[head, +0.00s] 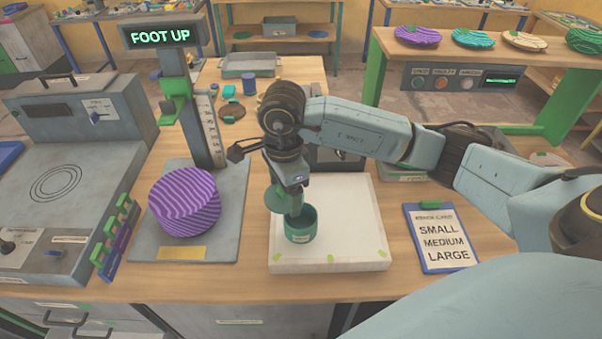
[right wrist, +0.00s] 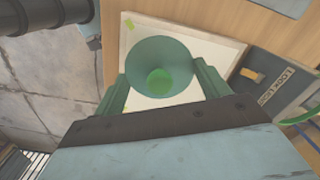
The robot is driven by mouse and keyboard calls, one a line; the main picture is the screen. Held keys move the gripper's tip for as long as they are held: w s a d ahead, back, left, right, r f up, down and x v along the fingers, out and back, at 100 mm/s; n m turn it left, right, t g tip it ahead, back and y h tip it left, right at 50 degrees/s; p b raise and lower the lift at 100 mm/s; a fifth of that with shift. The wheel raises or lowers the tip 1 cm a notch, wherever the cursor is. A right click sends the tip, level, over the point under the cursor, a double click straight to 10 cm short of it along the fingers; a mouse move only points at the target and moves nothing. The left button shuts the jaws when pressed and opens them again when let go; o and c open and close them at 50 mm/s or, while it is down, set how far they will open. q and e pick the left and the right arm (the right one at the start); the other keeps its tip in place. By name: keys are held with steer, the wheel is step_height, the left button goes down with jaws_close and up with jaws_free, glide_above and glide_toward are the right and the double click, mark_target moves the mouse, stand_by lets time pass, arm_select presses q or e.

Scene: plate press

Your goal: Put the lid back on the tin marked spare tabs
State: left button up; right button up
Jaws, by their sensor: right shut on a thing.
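A small dark green tin (head: 301,236) stands upright on the white board (head: 345,235). Its label is too small to read. A round green lid (head: 276,199) is in my right gripper (head: 297,200), just above and to the left of the tin's open top. A gripper finger hides part of the lid. In the right wrist view the lid (right wrist: 145,60), with a bright green round spot in its middle, sits between the two fingers of the gripper (right wrist: 162,88). I cannot tell whether the lid touches the tin's rim. My left gripper is not in view.
A press with a purple striped round piece (head: 184,203) and a "FOOT UP" sign (head: 160,35) stands left of the board. A clipboard (head: 441,237) lies to the right. A grey tray (head: 252,64) and small parts lie behind. The board's front and right are clear.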

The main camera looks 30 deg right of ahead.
steer(key=m+p, duration=0.1)
steer(key=m, duration=0.2)
steer(key=d+m+p, duration=0.1)
steer(key=m, duration=0.2)
steer(key=m+p, duration=0.1)
steer(key=m, duration=0.2)
steer(key=shift+s+d+r+m, duration=0.3)
steer(key=shift+s+r+m, duration=0.1)
steer(key=m+p, duration=0.1)
steer(key=m, duration=0.3)
steer(key=shift+s+d+p, duration=0.2)
steer(key=shift+d+p, duration=0.2)
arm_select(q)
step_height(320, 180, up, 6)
arm_select(e)
steer(key=m, duration=0.2)
steer(key=shift+s+d+m+p, duration=0.15)
steer(key=shift+d+m+p, duration=0.1)
steer(key=shift+m+p, duration=0.05)
arm_select(q)
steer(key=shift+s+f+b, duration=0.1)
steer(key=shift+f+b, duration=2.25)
steer(key=shift+b, duration=0.1)
arm_select(e)
steer(key=shift+f, duration=3.3)
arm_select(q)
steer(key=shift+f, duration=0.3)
arm_select(e)
steer(key=shift+f, duration=0.15)
steer(key=o, duration=1)
